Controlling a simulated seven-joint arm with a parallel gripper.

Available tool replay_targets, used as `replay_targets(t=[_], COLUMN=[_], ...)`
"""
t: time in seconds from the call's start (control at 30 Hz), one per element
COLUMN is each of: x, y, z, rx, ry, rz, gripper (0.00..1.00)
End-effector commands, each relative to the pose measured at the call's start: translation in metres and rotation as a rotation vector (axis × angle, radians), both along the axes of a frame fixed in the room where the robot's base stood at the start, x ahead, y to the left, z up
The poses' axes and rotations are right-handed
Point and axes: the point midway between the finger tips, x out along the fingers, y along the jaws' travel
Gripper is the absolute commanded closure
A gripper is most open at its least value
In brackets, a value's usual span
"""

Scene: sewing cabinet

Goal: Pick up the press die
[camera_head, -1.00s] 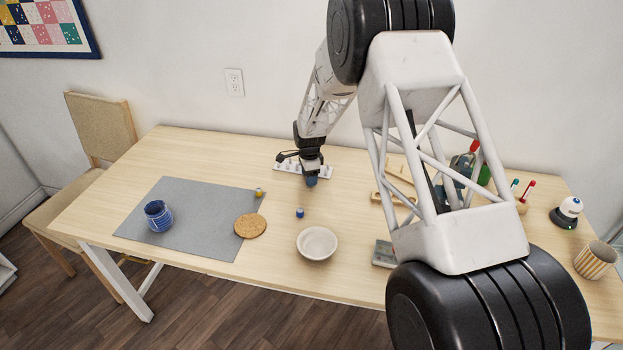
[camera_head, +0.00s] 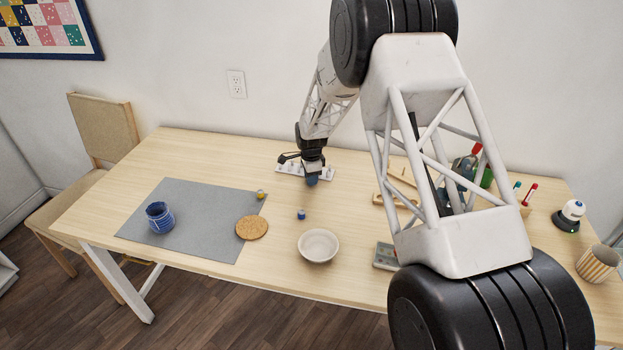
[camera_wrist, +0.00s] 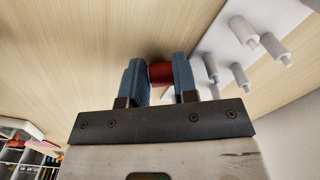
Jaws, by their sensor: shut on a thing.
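My gripper (camera_head: 312,180) is low over the back middle of the table, at the front edge of a white pegged rack (camera_head: 289,170). In the wrist view its blue fingers (camera_wrist: 160,72) are shut on a small red cylindrical piece (camera_wrist: 161,74). Only part of the piece shows between the fingers, and I cannot tell whether it is the press die. I cannot make it out in the head view. Several bare pale pegs of the rack (camera_wrist: 212,70) stand beside the right finger in the wrist view. No other thing is clearly a press die.
A small blue spool-like piece (camera_head: 301,214) and a white bowl (camera_head: 318,246) stand in front of my gripper. My arm hides table at right.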

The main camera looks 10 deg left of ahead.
Motion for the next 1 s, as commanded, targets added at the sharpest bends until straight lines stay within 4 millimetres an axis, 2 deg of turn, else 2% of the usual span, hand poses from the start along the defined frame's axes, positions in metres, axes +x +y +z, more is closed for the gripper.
replay_targets(t=[0.17, 0.37, 0.57, 1.0], x=[0.000, 0.000, -0.022, -0.085], y=[0.000, 0.000, -0.010, -0.039], z=[0.010, 0.034, 0.037, 0.043], rx=[0.001, 0.001, 0.000, 0.000], ry=[-0.002, -0.002, -0.001, 0.000], rz=[0.000, 0.000, 0.000, 0.000], gripper=[1.00, 1.00, 1.00, 1.00])
